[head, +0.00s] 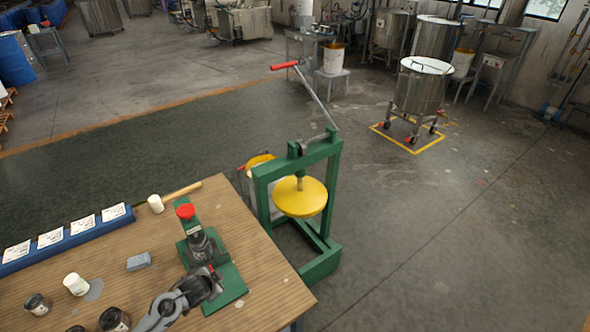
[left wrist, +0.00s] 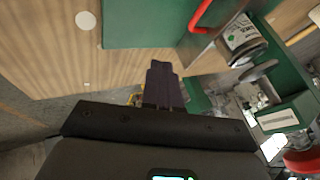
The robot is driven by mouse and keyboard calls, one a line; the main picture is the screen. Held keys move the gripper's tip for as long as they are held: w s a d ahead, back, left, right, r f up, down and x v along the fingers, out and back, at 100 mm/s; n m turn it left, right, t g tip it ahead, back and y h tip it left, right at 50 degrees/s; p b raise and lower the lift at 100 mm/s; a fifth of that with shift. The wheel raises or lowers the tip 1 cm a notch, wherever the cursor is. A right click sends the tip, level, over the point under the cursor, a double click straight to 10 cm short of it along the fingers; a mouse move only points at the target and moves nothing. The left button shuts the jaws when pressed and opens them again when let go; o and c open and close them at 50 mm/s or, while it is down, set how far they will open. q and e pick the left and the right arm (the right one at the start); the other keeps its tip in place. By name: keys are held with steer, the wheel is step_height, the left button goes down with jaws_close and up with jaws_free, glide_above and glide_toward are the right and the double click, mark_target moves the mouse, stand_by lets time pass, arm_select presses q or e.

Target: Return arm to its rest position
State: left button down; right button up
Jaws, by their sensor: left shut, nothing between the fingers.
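My left gripper (head: 214,274) is low over the wooden table, above the green base plate of a small press. In the left wrist view its dark fingers (left wrist: 162,75) are together with nothing between them. The small green press (head: 190,215) has a red knob on top and stands just beyond the gripper. A labelled jar (left wrist: 240,40) shows close to the press in the left wrist view, apart from the fingers. My right gripper is not in view.
The wooden table (head: 120,285) holds dark jars (head: 115,320), a white cup (head: 76,284), a grey block (head: 139,261) and a blue rack (head: 75,235) with white cards. A tall green press (head: 330,180) with a yellow plate stands off the table's right edge.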

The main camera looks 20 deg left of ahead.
arm_select(q)
steer(key=shift+g, duration=0.6)
steer(key=s+f, duration=0.1)
steer(key=s+d+f, duration=0.1)
steer(key=s+f, duration=0.1)
steer(key=s+d+f, duration=0.1)
steer(key=s+f, duration=0.1)
steer(key=shift+s+d, duration=0.1)
steer(key=shift+d, duration=0.05)
steer(key=shift+h, duration=0.6)
steer(key=s+d, duration=0.1)
steer(key=s+d+f, duration=0.1)
steer(key=s+d, duration=0.1)
steer(key=shift+s+d+f, duration=0.3)
steer(key=shift+s+f, duration=0.05)
steer(key=shift+f, duration=0.05)
steer(key=s+d+r, duration=0.1)
steer(key=s+d, duration=0.7)
steer(key=s+d+r+n+g+h, duration=0.1)
steer(key=s+d+r+n, duration=0.25)
steer(key=s+r, duration=0.4)
step_height(320, 180, up, 25)
steer(key=s+g+p, duration=0.1)
steer(key=s+p, duration=0.1)
steer(key=p, duration=1.2)
steer(key=shift+r+n+p, duration=0.15)
steer(key=shift+n+p, duration=0.25)
steer(key=shift+n, duration=0.05)
